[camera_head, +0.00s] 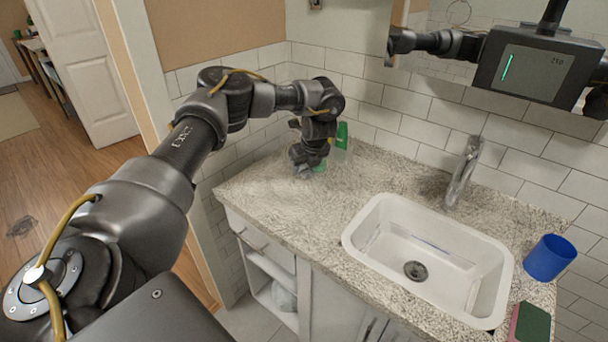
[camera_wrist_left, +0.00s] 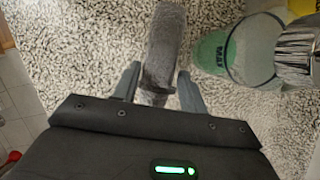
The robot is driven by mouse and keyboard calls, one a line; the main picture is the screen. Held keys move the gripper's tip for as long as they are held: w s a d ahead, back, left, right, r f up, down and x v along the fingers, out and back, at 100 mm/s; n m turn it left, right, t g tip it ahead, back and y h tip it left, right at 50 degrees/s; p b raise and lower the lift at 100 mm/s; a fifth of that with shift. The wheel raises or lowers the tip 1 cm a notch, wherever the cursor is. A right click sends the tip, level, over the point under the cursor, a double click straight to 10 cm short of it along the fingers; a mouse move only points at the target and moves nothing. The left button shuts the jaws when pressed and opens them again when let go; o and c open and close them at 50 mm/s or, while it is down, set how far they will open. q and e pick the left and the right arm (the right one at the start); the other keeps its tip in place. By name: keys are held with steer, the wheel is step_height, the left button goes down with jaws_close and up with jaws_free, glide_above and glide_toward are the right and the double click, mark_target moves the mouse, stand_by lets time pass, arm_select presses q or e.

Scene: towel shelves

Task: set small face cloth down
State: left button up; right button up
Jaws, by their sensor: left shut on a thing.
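The small face cloth (camera_wrist_left: 162,45) is a grey, folded strip in the left wrist view, over the speckled counter (camera_wrist_left: 75,45). My left gripper (camera_wrist_left: 159,88) is shut on it, with one finger on each side of its near end. In the head view my left gripper (camera_head: 303,168) is low over the back left corner of the counter (camera_head: 265,197), and the arm hides most of the cloth. I cannot tell whether the cloth touches the counter. My right gripper is not in view.
A white sink (camera_head: 375,225), a tap (camera_head: 463,172) and a blue cup (camera_head: 549,258) are to the right. The counter between gripper and sink is clear. Tiled walls (camera_head: 400,100) stand behind.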

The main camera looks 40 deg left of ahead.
mark_target(306, 169)
arm_select(q)
steer(key=f, duration=0.3)
steer(key=shift+w+a+f, duration=0.15)
steer(key=shift+a+f, duration=0.05)
steer(key=shift+f, duration=0.1)
steer(key=shift+f, duration=0.1)
steer(key=o, duration=1)
steer(key=shift+o, duration=0.2)
